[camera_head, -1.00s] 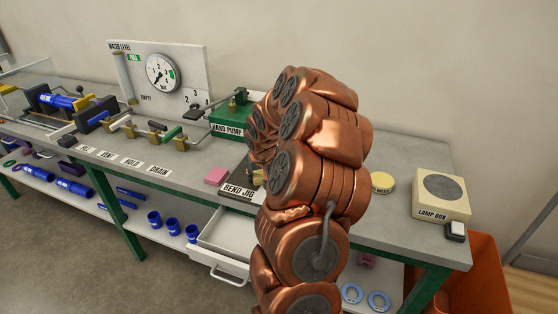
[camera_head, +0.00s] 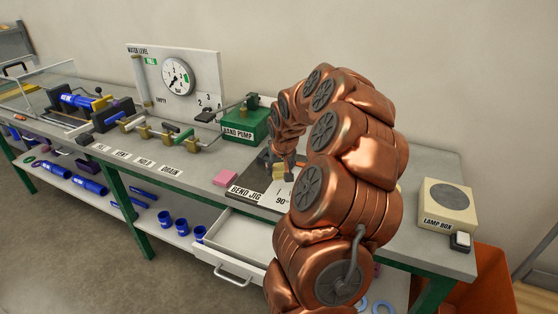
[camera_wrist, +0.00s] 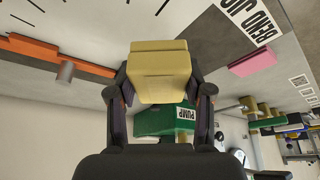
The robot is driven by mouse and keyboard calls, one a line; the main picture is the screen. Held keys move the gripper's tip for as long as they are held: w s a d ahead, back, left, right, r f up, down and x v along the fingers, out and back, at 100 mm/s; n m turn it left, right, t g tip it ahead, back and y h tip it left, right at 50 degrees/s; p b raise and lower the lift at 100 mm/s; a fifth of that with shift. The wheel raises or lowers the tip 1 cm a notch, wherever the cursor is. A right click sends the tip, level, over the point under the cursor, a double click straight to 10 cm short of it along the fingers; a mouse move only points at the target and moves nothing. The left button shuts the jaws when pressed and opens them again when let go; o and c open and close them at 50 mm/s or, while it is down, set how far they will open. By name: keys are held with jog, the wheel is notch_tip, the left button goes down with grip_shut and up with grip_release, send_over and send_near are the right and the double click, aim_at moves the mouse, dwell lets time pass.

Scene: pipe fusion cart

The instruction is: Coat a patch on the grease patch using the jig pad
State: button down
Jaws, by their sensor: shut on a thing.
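My gripper (camera_wrist: 160,90) is shut on a pale yellow block, which I take to be the jig pad (camera_wrist: 158,66). The fingers grip the pad on two opposite sides. In the head view, the pad (camera_head: 279,172) shows as a small yellow block above the bend jig (camera_head: 253,181), below the end of my bent arm. I cannot tell whether it touches the jig plate. The grease patch is mostly or wholly hidden behind my arm in the head view; it cannot be made out in the wrist view.
The green hand pump (camera_head: 246,122) stands behind and left of the jig. A pink block (camera_head: 225,176) lies left of the jig. The lamp box (camera_head: 447,203) stands at the right end. An open drawer (camera_head: 240,240) juts out below the worktop. The wrist view shows an orange bar (camera_wrist: 58,54).

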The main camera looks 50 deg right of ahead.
jog(key=shift+r, duration=1.4)
jog(key=shift+w, duration=0.1)
